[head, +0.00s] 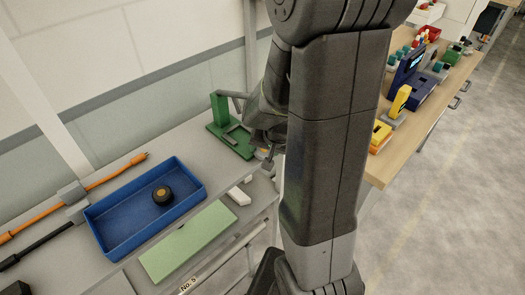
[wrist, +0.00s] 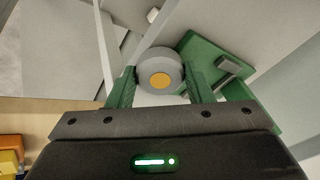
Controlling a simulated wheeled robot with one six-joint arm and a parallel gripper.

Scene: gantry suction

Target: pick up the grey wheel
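The grey wheel (wrist: 160,72), with an orange hub, sits between the two green fingers of my gripper (wrist: 160,80) in the wrist view. Both fingers appear to touch its sides, one on the left and one on the right. In the head view my arm hides most of the gripper, and the wheel cannot be made out clearly there. A green stand (head: 219,115) with a flat base is just left of my gripper in the head view; it also shows behind the right finger in the wrist view (wrist: 202,48).
A blue tray (head: 114,242) on the grey bench holds a dark wheel (head: 162,194) with an orange hub. A light green panel (head: 188,243) lies in front of it. Orange (head: 103,181) and black tools lie at left. A wooden bench at right carries a yellow device (head: 401,100) and other items.

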